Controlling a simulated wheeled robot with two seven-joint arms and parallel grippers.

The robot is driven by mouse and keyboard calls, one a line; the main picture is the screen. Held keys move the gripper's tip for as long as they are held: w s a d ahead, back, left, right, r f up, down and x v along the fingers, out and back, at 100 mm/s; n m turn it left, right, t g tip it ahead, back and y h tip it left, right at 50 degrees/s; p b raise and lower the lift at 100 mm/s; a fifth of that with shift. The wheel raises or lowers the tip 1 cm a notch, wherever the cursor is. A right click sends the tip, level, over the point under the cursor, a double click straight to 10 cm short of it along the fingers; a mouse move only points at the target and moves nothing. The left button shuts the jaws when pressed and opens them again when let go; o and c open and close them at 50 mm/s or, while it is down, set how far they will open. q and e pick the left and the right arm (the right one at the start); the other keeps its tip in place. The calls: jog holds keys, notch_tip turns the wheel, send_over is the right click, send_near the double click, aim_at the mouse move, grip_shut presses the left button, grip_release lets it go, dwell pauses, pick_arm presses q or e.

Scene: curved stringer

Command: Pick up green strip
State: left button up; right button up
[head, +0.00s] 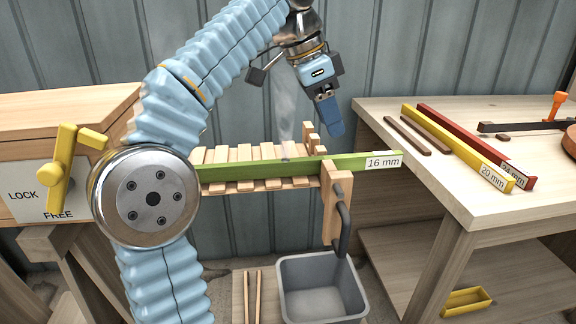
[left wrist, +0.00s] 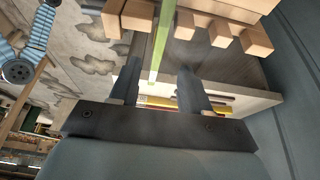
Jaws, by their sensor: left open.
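The green strip (head: 300,167), labelled 16 mm at its right end, lies across a row of wooden slats and sticks out to the right. Part of its left end is hidden behind my left arm. My left gripper (head: 331,118) is above and behind the strip in the head view, pointing down, apart from it and empty. In the left wrist view the strip (left wrist: 161,42) runs into the space between the two open fingers (left wrist: 156,78). Whether it lies at finger depth cannot be told. My right gripper is not in view.
A wooden table (head: 400,115) at right holds a yellow 20 mm strip (head: 455,145), a red strip (head: 470,140) and small brown strips. A wooden block with a dark hook (head: 341,230) stands by the slats. A grey bin (head: 318,308) is below. A yellow lever (head: 62,170) is at left.

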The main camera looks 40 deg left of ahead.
aim_at(343, 156)
pick_arm(q)
jog(key=x, duration=0.8)
jog(key=shift+w+d+f, duration=0.1)
jog(key=shift+d+f, duration=0.05)
jog(key=shift+f, duration=0.15)
jog(key=shift+c, duration=0.2)
grip_shut()
